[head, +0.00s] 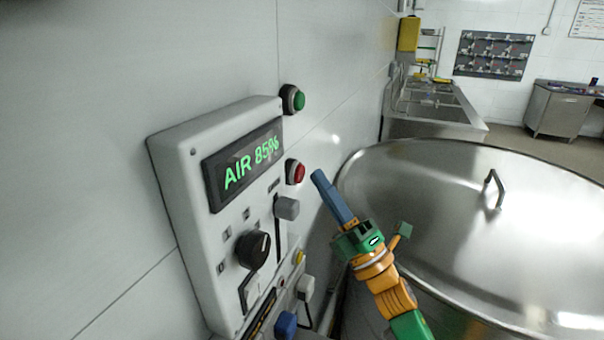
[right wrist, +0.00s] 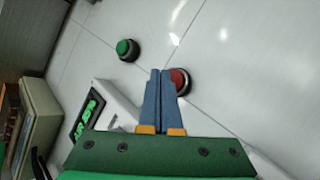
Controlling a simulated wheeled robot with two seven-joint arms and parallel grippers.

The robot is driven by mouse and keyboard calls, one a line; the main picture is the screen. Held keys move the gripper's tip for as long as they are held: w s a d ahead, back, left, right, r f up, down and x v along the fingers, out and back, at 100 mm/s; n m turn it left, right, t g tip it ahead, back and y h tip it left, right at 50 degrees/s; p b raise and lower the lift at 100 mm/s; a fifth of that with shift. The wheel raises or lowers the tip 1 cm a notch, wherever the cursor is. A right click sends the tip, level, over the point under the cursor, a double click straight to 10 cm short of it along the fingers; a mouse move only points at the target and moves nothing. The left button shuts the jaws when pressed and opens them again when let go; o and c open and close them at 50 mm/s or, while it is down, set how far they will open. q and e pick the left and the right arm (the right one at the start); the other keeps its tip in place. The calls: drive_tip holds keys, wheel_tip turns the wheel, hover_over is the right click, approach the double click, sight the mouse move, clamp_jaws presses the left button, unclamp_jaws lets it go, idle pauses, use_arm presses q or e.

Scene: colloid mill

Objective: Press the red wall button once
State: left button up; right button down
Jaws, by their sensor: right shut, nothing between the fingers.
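The red wall button (head: 295,172) sits in a metal ring on the white wall, right of the control panel's display and below a green button (head: 293,99). My right gripper (head: 318,174) has blue fingers that are shut and empty. In the head view its tips are just right of the red button, with a small gap in the picture. In the right wrist view the shut fingers (right wrist: 161,75) point at the wall and partly cover the red button (right wrist: 180,82). I cannot tell whether they touch it. The green button (right wrist: 128,50) is up and left there. My left gripper is not in view.
The control panel (head: 180,180) with an "AIR 85%" display, dark knob and grey slider juts from the wall at left. A large steel vessel lid (head: 420,190) with a handle fills the right side, close to my right arm. A steel sink counter (head: 435,115) stands behind.

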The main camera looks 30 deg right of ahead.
idle(0.8)
drive_tip(key=shift+w+a, duration=0.3)
drive_tip(key=shift+w, duration=0.05)
drive_tip(key=shift+w+a, duration=0.25)
drive_tip(key=shift+w, duration=0.1)
idle(0.7)
drive_tip(key=shift+s, duration=0.1)
drive_tip(key=shift+s+d, duration=0.45)
drive_tip(key=shift+s, duration=0.1)
drive_tip(key=s+d, duration=0.3)
drive_tip(key=shift+s+d+b, duration=0.15)
drive_tip(key=shift+s+b, duration=0.15)
drive_tip(key=shift+s, duration=0.1)
idle(0.8)
